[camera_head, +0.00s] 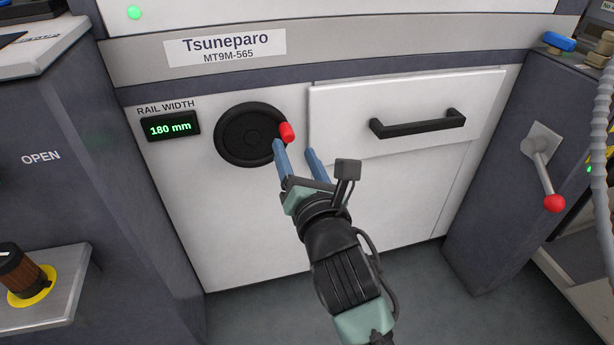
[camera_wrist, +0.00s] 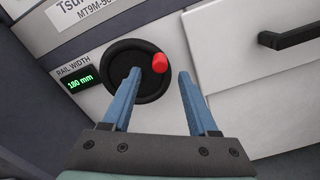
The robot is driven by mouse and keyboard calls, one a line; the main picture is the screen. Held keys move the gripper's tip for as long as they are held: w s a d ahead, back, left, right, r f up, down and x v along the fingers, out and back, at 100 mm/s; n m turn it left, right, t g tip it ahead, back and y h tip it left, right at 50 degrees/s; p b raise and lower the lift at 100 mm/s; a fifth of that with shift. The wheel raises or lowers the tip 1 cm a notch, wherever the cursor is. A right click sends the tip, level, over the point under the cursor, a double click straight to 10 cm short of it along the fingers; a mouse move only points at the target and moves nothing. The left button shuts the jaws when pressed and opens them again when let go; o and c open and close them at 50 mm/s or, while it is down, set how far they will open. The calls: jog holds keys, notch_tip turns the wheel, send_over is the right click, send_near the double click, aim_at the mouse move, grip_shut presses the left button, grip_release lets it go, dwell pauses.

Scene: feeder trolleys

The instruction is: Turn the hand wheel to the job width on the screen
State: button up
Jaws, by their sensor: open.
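The black round hand wheel (camera_head: 245,135) is on the white machine front, with a red knob (camera_head: 287,132) at its right side. The wheel (camera_wrist: 130,62) and red knob (camera_wrist: 159,63) also show in the wrist view. The rail width display (camera_head: 171,127) left of the wheel reads 180 mm in green. My gripper (camera_head: 293,146) is open, its two blue fingers pointing at the machine front just below the knob. In the wrist view the knob appears between and beyond the fingertips. I cannot tell whether a finger touches the knob or wheel. No separate job width screen is in view.
A white drawer (camera_head: 340,100) with a black handle (camera_head: 417,123) is right of the wheel. A lever with a red ball (camera_head: 554,203) juts out on the right. A brown-black knob on a yellow ring (camera_head: 35,297) stands on a left ledge. Floor below is clear.

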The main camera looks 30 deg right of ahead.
jog(key=b+v, duration=0.2)
jog(key=v, duration=0.4)
jog(key=shift+s+a, duration=0.15)
jog(key=shift+s, duration=0.2)
jog(key=shift+r, duration=0.1)
